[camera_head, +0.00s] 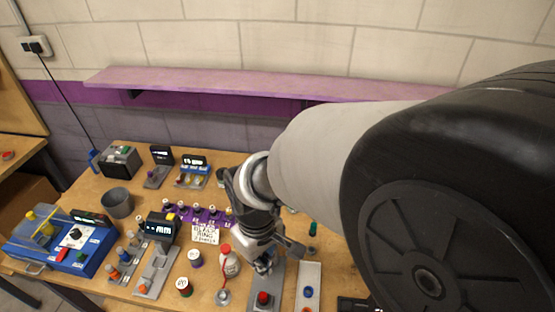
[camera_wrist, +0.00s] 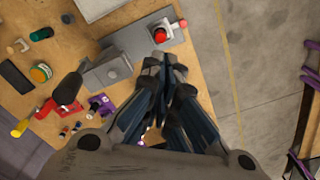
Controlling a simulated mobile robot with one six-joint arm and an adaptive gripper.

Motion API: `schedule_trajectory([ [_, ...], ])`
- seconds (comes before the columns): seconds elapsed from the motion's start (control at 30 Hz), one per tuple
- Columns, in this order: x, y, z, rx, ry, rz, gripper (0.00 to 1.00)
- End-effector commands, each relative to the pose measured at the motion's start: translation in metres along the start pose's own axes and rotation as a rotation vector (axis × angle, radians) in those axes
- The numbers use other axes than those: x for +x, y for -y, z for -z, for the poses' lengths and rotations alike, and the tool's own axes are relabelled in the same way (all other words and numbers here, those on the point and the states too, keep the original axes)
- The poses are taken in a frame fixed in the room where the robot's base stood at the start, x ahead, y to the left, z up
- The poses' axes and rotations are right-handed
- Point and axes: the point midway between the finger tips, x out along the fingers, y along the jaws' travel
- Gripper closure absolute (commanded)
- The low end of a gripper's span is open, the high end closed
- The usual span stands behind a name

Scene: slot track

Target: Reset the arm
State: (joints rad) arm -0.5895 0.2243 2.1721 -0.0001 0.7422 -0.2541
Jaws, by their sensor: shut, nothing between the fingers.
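My gripper (camera_head: 263,266) is shut and empty, pointing down over the workbench (camera_head: 335,240) in the head view. Its dark fingers (camera_wrist: 164,68) show close together in the wrist view. Near the fingertips is a grey plate (camera_head: 279,272) with a red button (camera_head: 263,298). The red button also shows in the wrist view (camera_wrist: 161,33), just beyond the fingertips. I cannot tell the exact height of the fingers over the plate. My arm covers the right side of the head view and hides part of the bench.
A white bottle with a red cap (camera_head: 229,262) stands left of my gripper. Left are jars, a sign (camera_head: 205,234), a grey cup (camera_head: 117,202) and a blue machine (camera_head: 55,240). A white tray (camera_head: 309,287) lies to the right. A purple shelf (camera_head: 250,84) runs along the wall.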

Motion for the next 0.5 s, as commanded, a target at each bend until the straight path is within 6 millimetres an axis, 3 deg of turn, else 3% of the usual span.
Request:
schedule_trajectory([
  [0.17,-0.034,-0.024,-0.023,0.115,-0.058,-0.017,1.00],
  [0.3,-0.077,-0.052,-0.067,0.295,-0.142,-0.048,1.00],
  [0.5,-0.119,-0.071,-0.141,0.561,-0.259,-0.103,1.00],
])
